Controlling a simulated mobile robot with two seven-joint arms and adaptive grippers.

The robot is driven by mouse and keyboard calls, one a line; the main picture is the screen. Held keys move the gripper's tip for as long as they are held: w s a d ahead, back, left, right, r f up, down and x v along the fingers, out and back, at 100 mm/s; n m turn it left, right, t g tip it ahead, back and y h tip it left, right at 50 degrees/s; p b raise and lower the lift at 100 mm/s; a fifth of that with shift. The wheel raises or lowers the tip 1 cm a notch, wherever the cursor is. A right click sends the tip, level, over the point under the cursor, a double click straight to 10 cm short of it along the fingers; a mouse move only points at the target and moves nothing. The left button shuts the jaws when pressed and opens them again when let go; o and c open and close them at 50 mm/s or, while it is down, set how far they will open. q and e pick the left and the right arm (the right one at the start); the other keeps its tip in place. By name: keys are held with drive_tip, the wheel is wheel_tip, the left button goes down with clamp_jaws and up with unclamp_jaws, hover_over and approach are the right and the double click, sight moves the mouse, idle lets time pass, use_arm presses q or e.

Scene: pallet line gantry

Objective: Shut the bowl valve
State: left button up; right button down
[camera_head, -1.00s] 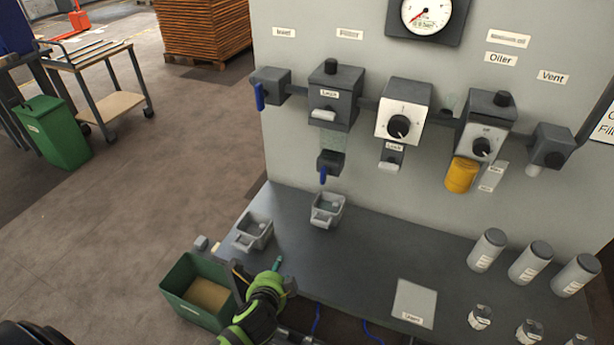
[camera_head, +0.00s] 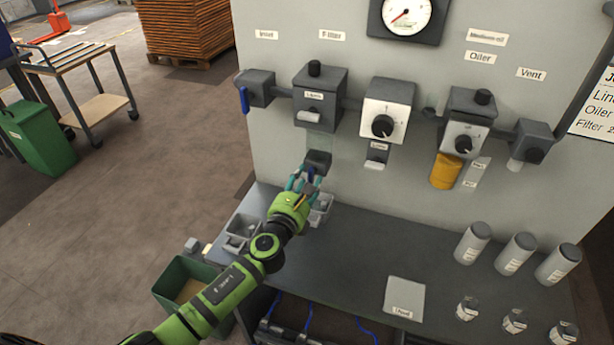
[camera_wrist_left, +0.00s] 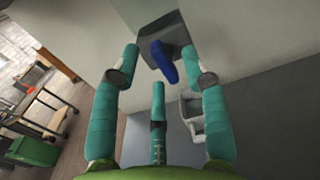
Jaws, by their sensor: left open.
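The bowl valve is a small dark block (camera_head: 318,160) under the filter housing (camera_head: 320,98), with a blue lever. In the left wrist view the blue lever (camera_wrist_left: 163,62) hangs tilted below the dark block (camera_wrist_left: 166,33), between the tips of my open fingers. My left gripper (camera_head: 303,182) reaches up to the valve from below and partly hides the lever in the head view. It also shows in the left wrist view (camera_wrist_left: 166,68), with teal fingers spread on both sides of the lever. I cannot tell whether any finger touches it. My right gripper is not in view.
Two grey trays stand on the bench, one at the left (camera_head: 242,230) and one partly behind my left gripper (camera_head: 322,208). A green bin (camera_head: 178,283) is at the bench's left. The inlet valve (camera_head: 255,88) and regulator (camera_head: 387,108) flank the filter.

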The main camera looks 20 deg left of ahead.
use_arm(q)
drive_tip(key=shift+w, duration=0.8)
clamp_jaws()
